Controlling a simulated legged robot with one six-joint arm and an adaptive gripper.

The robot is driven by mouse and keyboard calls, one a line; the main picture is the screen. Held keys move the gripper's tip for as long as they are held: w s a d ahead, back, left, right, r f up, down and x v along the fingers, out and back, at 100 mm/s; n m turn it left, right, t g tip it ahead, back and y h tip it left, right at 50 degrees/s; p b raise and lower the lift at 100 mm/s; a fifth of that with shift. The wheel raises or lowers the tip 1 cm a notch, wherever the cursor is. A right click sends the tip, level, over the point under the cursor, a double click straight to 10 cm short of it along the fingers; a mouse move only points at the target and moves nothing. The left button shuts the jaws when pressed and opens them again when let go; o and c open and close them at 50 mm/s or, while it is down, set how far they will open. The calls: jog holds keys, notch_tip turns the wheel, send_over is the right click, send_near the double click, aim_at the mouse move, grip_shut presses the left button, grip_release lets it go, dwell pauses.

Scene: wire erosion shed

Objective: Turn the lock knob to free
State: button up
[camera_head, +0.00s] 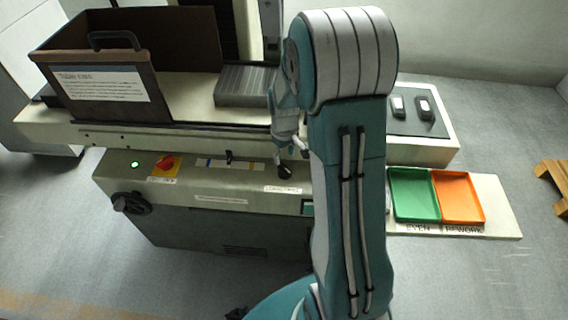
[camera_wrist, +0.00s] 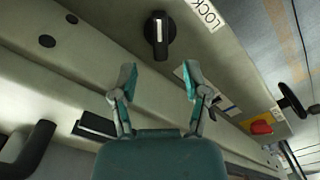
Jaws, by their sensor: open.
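The lock knob (camera_wrist: 158,36) is black and round with a raised grip bar and a white line along it. In the wrist view it sits on the pale panel, with a label reading "LOCK" (camera_wrist: 208,12) partly cut off beside it. The white line runs roughly up and down in that picture. My gripper (camera_wrist: 160,79) is open and empty, its two fingers either side of the knob's line but short of it. In the head view the knob (camera_head: 284,172) is small and dark, just below my gripper (camera_head: 292,148); its setting cannot be read there.
A red knob on yellow (camera_head: 166,164), a slider scale (camera_head: 228,159) and a black handwheel (camera_head: 132,202) are along the panel. A brown bin (camera_head: 105,95) stands above on the machine ledge. Green (camera_head: 413,194) and orange (camera_head: 458,197) trays lie at right, beyond my arm.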

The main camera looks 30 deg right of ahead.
aim_at(283, 167)
notch_tip(283, 167, up, 6)
dwell(0.5)
jog(key=s+a+r+m+t, duration=0.1)
jog(key=s+a+r, duration=0.3)
jog(key=r, duration=0.2)
jog(key=s+a+r+t, duration=0.2)
jog(key=s+a+r, duration=0.2)
jog(key=r, duration=0.3)
jog(key=s+a+r+t, duration=0.1)
jog(key=s+a+r, duration=0.1)
jog(key=s, duration=0.3)
jog(key=s+a+r+m+t, duration=0.1)
jog(key=s+a+r, duration=0.1)
jog(key=s, duration=0.4)
jog(key=shift+s+a+t, duration=0.2)
jog(key=shift+a+t, duration=0.1)
jog(key=shift+a, duration=0.15)
